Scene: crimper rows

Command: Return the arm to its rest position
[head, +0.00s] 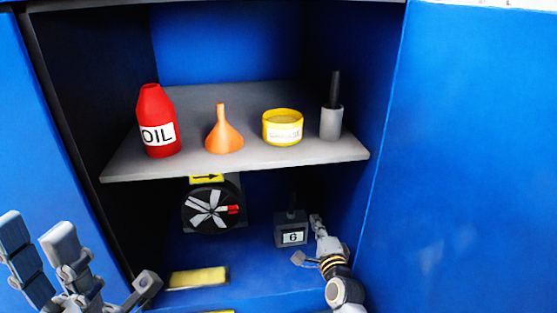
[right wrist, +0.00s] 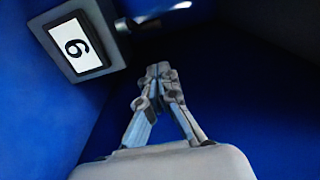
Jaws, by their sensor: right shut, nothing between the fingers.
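My right gripper (head: 314,236) is inside the lower part of the blue cabinet, just right of a grey box marked 6 (head: 291,234). In the right wrist view the fingertips of this gripper (right wrist: 160,72) meet with nothing between them. My left gripper (head: 92,258) is at the lower left of the head view, in front of the cabinet. Its fingers are spread and empty.
A grey shelf (head: 262,160) above my right gripper carries a red oil bottle (head: 153,108), orange funnel (head: 224,138), yellow tin (head: 282,138) and grey cylinder (head: 331,123). A fan (head: 207,218) and yellow block (head: 198,278) are below. The cabinet's right wall is close to my right arm.

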